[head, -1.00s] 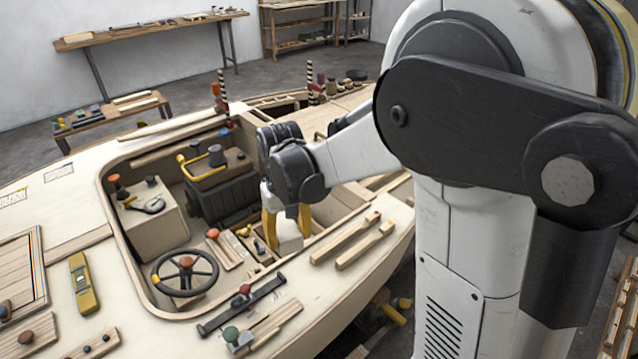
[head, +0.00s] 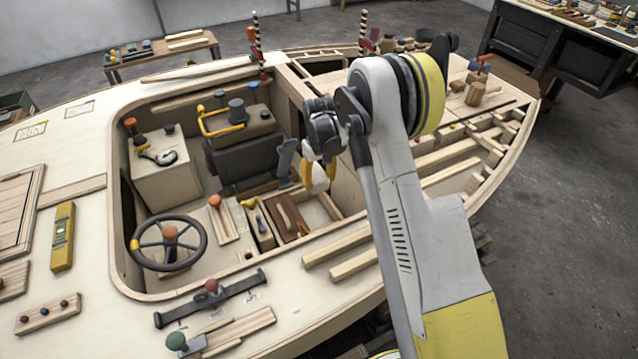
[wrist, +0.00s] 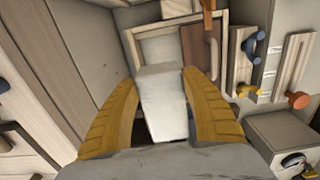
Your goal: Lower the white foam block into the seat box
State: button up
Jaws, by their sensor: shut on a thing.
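My gripper (head: 318,177) has its yellow fingers shut on the white foam block (wrist: 164,98). In the wrist view the block sits between both fingers. In the head view only a small pale part of it (head: 320,181) shows. My gripper is over the right side of the cockpit. What looks like the seat box (wrist: 165,27), an open wooden frame with a pale inside, lies beyond the block in the wrist view. The block overlaps its near part. A brown panel (wrist: 200,48) covers its right part. I cannot tell the block's height above it.
A black seat (head: 247,160) stands left of my gripper. A steering wheel (head: 169,243) and a console box (head: 160,178) are farther left. Narrow trays with tools (head: 258,222) lie beside the box. Loose wooden bars (head: 335,250) rest on the near deck.

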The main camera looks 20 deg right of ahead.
jog(key=shift+w+d+f+b, duration=0.1)
jog(key=shift+f+b, duration=2.6)
jog(key=shift+f, duration=7.25)
jog(key=o, duration=1.1)
jog(key=shift+r, duration=0.25)
notch_tip(320, 180, up, 12)
jog(key=shift+f, duration=0.2)
